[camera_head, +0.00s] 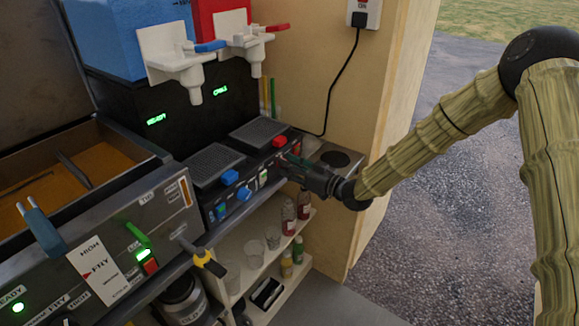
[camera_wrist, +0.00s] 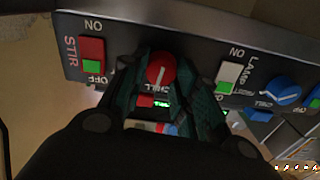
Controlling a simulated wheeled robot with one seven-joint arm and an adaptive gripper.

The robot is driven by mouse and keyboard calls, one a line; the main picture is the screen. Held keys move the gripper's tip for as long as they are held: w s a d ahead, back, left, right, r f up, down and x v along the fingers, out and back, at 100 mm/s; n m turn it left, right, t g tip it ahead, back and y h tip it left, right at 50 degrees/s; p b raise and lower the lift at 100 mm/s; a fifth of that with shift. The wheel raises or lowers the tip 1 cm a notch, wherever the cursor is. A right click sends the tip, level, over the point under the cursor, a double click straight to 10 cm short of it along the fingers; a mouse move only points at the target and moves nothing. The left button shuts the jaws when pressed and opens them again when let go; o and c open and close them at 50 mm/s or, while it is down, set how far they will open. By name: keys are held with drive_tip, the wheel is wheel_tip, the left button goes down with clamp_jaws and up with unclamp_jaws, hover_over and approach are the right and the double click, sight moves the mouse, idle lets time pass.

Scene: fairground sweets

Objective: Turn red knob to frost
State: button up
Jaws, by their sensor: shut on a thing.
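The red knob (camera_wrist: 161,70) sits on the dark front panel of the drink machine, in the middle of the wrist view. A white pointer line on it runs down toward the word CHILL just below. My gripper (camera_wrist: 163,75) has a green-dark finger on each side of the knob and is shut on it. No frost label is readable beside it. In the head view my gripper (camera_head: 288,163) is at the right end of the panel (camera_head: 218,203) and hides the knob there.
The red STIR switch (camera_wrist: 92,50) and white LAMP switch (camera_wrist: 229,77) flank the knob closely. A blue knob (camera_wrist: 282,90) is farther right. Bottles (camera_head: 289,218) and cups stand on the shelf below. A wooden wall (camera_head: 372,130) is close by.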

drive_tip(key=m, duration=1)
drive_tip(key=shift+w+d+p, duration=0.15)
drive_tip(key=shift+w+p, duration=0.05)
drive_tip(key=shift+p, duration=0.15)
drive_tip(key=shift+m, duration=0.4)
drive_tip(key=o, duration=0.7)
drive_tip(key=shift+f, duration=0.1)
drive_tip(key=v, duration=1.2)
